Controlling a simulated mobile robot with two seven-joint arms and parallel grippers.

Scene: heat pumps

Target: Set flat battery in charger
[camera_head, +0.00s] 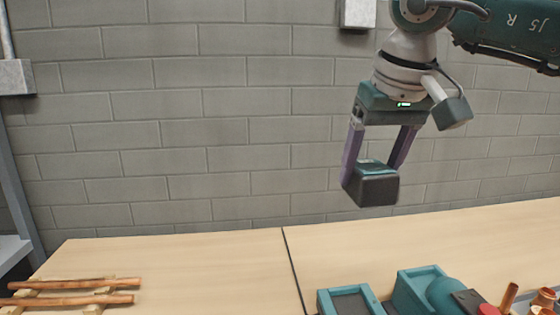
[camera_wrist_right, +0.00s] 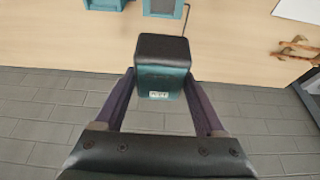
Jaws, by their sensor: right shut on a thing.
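A dark battery with a teal top (camera_head: 375,186) is between the fingers of my right gripper (camera_head: 370,172), held in the air above the table, in front of the wall. In the right wrist view the battery (camera_wrist_right: 162,68) sits between the two purple fingertips of the gripper (camera_wrist_right: 160,82), with a small light label on its near face. A teal-framed box with a dark recess (camera_head: 350,301), likely the charger, stands on the table at the bottom of the head view, below the battery and cut off by the frame. My left gripper is out of view.
A teal open bin (camera_head: 416,288) with a rounded teal object stands right of the recessed box, near a red part and copper fittings (camera_head: 541,299). Copper pipes (camera_head: 72,291) lie on wooden supports at the left. The wooden table (camera_head: 200,268) between is clear.

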